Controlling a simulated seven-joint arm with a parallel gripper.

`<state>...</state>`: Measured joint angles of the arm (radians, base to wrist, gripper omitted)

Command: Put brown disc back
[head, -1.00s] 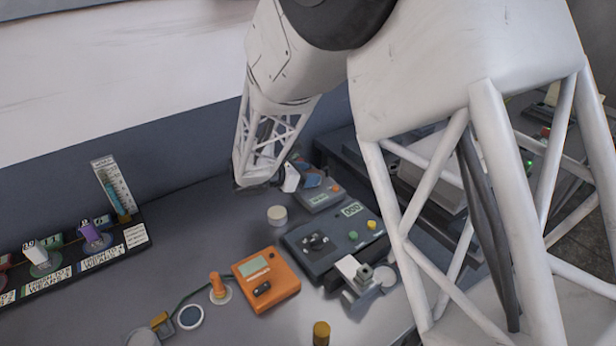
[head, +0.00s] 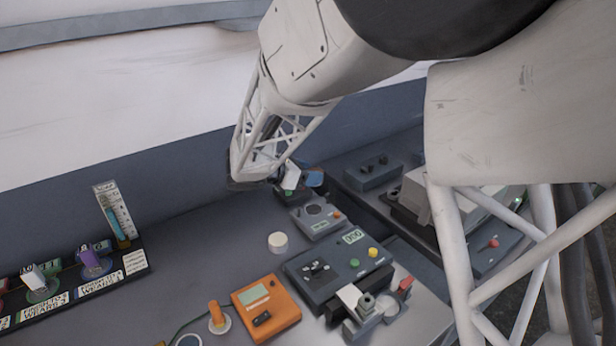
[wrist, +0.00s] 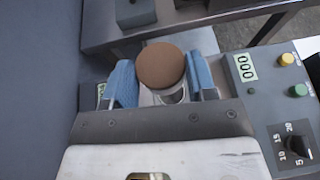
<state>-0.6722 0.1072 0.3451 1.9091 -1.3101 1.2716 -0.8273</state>
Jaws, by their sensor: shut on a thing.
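The brown disc (wrist: 161,65) is between the blue finger pads of my gripper (wrist: 164,84) in the wrist view, and the gripper is shut on it. A pale round rim shows just below the disc in that view; I cannot tell the gap. The disc itself cannot be made out in the head view.
A dark unit with a 000 display (head: 335,277) stands in front of the balance. An orange meter (head: 266,310) and a white cylinder (head: 278,241) stand to its left. A labelled rack (head: 82,288) is at far left.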

